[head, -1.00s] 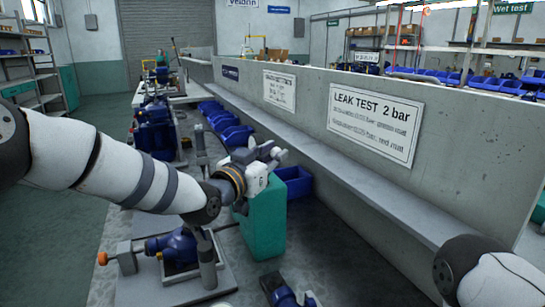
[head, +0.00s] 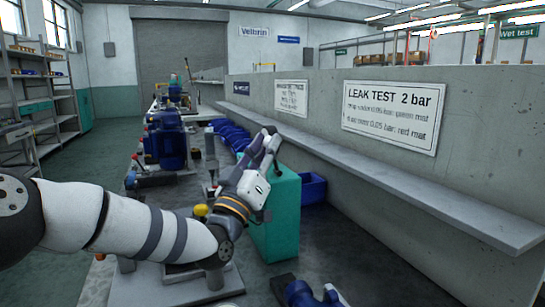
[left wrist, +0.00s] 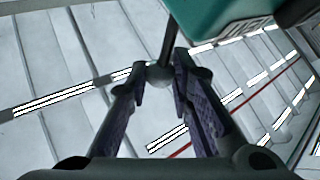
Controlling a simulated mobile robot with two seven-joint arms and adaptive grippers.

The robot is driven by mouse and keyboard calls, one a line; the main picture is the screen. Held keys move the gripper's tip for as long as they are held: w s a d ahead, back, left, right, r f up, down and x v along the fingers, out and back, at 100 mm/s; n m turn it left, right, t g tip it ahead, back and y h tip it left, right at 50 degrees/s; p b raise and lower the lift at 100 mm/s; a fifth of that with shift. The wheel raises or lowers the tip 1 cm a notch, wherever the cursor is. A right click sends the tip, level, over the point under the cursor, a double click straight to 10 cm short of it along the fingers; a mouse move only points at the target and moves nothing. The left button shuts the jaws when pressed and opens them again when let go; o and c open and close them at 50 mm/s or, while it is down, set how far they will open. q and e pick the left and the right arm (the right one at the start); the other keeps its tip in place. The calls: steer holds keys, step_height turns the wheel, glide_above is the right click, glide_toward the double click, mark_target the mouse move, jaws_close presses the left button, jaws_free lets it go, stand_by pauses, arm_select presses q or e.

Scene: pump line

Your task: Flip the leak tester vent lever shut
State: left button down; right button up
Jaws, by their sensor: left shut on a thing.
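The leak tester is the teal box (head: 275,220) on the bench in front of the low wall. Its edge also shows at the top of the left wrist view (left wrist: 215,20). The vent lever is a thin dark rod with a round grey knob (left wrist: 160,76), running from the knob up toward the box. My left gripper (head: 268,150) is above the tester's top in the head view. In the left wrist view its fingers (left wrist: 160,84) are shut on the lever's knob, one on each side. The lever's pivot is hidden. My right gripper is out of view.
Blue pumps (head: 165,140) stand on the bench behind, and another blue part (head: 305,292) lies at the bottom. Blue bins (head: 312,187) line the wall. A ledge (head: 420,205) runs along the wall under the leak test sign (head: 393,110).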

arm_select(q)
steer(key=shift+s+a+f+n+t+y+b, duration=0.15)
steer(key=shift+a+n+t+y+b, duration=0.1)
steer(key=shift+n+t+b, duration=0.3)
steer(key=shift+a+f+n+t+y+b, duration=0.15)
steer(key=shift+a+n+t+y+b, duration=0.15)
steer(key=shift+n, duration=0.35)
steer(key=shift+d, duration=0.1)
steer(key=c, duration=1.4)
jaws_free()
steer(key=shift+f, duration=0.1)
steer(key=v, duration=1.2)
